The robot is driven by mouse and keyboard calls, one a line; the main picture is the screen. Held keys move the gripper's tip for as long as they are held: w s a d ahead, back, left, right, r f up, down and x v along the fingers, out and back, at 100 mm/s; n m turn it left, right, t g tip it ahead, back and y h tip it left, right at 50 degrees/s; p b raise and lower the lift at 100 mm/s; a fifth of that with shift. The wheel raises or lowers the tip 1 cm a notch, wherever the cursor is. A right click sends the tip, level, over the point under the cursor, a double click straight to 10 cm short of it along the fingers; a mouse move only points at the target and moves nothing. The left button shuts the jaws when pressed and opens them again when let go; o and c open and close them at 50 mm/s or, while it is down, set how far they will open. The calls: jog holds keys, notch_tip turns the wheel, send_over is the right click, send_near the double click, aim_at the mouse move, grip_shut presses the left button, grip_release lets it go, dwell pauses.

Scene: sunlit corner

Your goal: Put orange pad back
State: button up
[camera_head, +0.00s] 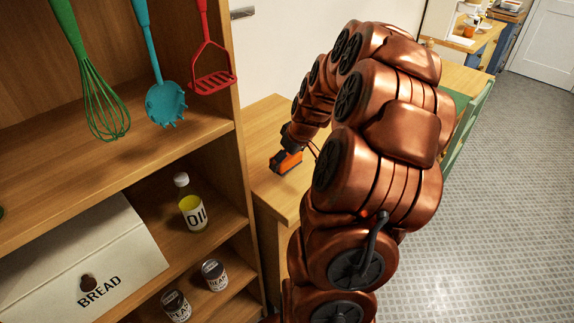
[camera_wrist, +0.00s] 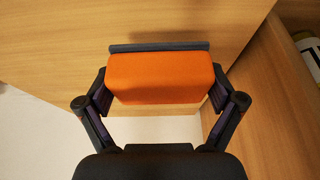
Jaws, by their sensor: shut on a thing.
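The orange pad (camera_wrist: 160,77) is a block with a dark grey strip along its far edge. My gripper (camera_wrist: 159,92) is shut on it, with one finger against each side. In the head view, the orange pad (camera_head: 287,162) shows at the end of my arm, close by the wooden counter (camera_head: 265,118) to the right of the shelf unit. My arm hides part of that area. I cannot tell whether the pad touches the wood.
The wooden shelf unit (camera_head: 240,150) stands at left. It holds an oil bottle (camera_head: 191,207), two labelled cans (camera_head: 215,276) and a bread box (camera_head: 70,262). A green whisk (camera_head: 95,95), blue spoon (camera_head: 165,100) and red masher (camera_head: 213,80) hang above. A green chair (camera_head: 468,125) stands right.

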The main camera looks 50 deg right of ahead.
aim_at(287, 167)
jog(key=shift+f+p, duration=0.85)
jog(key=shift+f, duration=0.9)
jog(key=shift+f, duration=0.2)
jog(key=o, duration=0.8)
jog(key=shift+r, duration=0.1)
jog(key=shift+c, duration=0.2)
jog(key=shift+r, duration=0.25)
